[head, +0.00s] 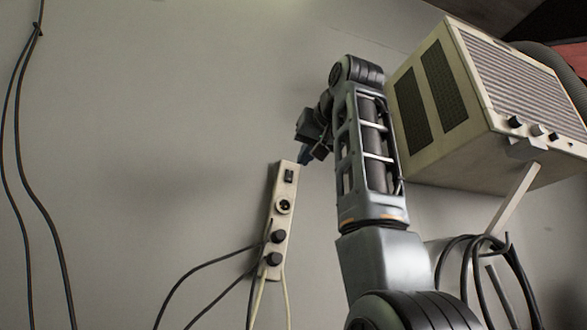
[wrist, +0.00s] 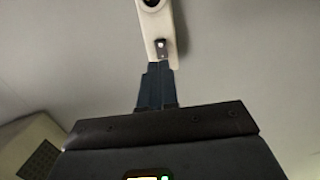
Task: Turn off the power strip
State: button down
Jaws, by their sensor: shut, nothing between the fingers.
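The power strip (head: 272,217) is a long cream bar mounted upright on the grey wall, tilted slightly, with dark plugs in its lower sockets. Its dark rocker switch (head: 290,175) is at the upper end, above a round socket. In the wrist view the strip (wrist: 168,22) comes down from the top edge, with the switch (wrist: 161,47) near its end. My gripper (head: 303,158) is shut and empty, just right of and above the strip's upper end. In the wrist view its closed blue fingers (wrist: 159,68) point at the switch end; I cannot tell whether they touch it.
A cream box with vents and knobs (head: 440,90) is mounted on the wall to the right, close to my arm. Black cables (head: 20,150) hang at the left, and others (head: 190,268) run from the plugs. Coiled cable (head: 510,255) hangs at lower right.

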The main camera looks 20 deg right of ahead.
aim_at(289, 180)
jog(key=w+p, duration=0.1)
jog(key=w, duration=0.1)
jog(key=w+p, duration=0.1)
jog(key=w, duration=0.2)
jog(key=w+f, duration=0.1)
jog(key=w, duration=0.2)
jog(key=shift+a+p, duration=0.1)
jog(key=shift+p, duration=0.3)
jog(key=shift+s+f, duration=0.1)
